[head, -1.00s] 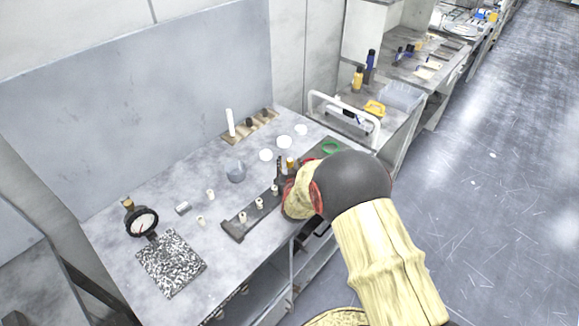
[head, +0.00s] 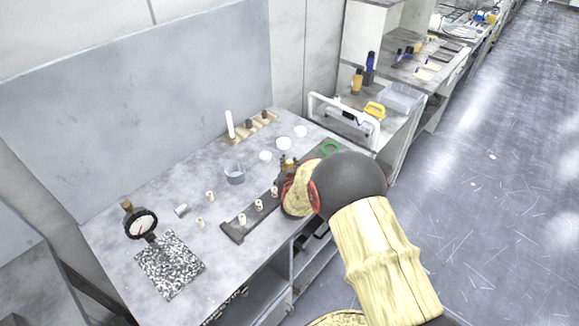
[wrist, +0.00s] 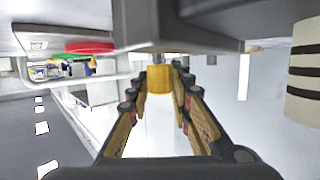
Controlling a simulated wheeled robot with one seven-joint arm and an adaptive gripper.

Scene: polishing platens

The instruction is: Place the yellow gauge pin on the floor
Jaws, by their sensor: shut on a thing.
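The yellow gauge pin (wrist: 159,80) sits between my fingertips in the wrist view, close to the dark edge of a rack. My gripper (wrist: 158,88) is shut on it. In the head view my gripper (head: 286,163) is over the right end of the dark pin rack (head: 235,229), mostly hidden behind my wrist. Whether the pin is clear of the rack cannot be told. The floor (head: 500,220) is open to the right of the bench.
Several pale pins stand in the rack and on the bench (head: 150,205). A white-railed cart (head: 345,112) stands beyond the bench.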

